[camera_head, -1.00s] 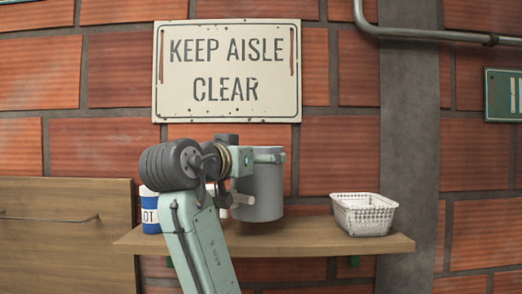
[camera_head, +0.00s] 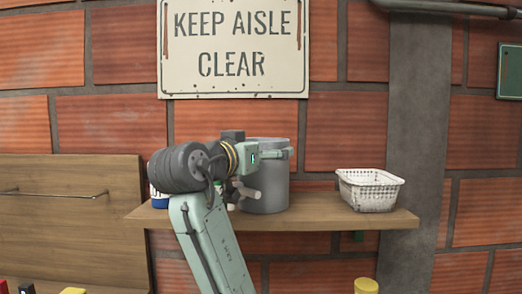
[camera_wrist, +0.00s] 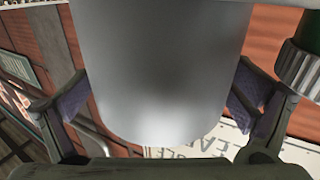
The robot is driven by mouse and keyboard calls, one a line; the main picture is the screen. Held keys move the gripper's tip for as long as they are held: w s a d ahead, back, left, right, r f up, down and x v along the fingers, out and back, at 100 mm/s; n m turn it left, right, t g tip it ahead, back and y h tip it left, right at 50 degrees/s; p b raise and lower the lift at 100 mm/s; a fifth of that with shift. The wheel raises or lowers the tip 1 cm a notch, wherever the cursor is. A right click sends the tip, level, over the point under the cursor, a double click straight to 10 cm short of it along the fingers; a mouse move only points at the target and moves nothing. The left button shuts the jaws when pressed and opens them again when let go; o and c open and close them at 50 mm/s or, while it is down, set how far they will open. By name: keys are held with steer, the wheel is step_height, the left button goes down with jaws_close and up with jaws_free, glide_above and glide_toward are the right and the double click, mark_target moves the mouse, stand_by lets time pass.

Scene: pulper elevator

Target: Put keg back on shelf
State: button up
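The grey keg (camera_head: 268,187) is upright at the middle of the wooden shelf (camera_head: 320,213). Its base appears to be at or very near the shelf top; I cannot tell whether it touches. My gripper (camera_head: 290,156) reaches around the keg's upper part from the left. In the wrist view the keg (camera_wrist: 165,70) fills the space between the two fingers, with the pads against or very close to its sides. The keg's left side is partly hidden by my arm.
A white basket (camera_head: 370,190) stands on the shelf to the right of the keg, with a gap between. A blue and white can (camera_head: 158,198) at the shelf's left end is mostly hidden by my arm. A brick wall with a sign (camera_head: 233,48) is behind.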

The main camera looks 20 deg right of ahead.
steer(key=b+v, duration=0.3)
steer(key=v, duration=0.9)
stand_by(1.2)
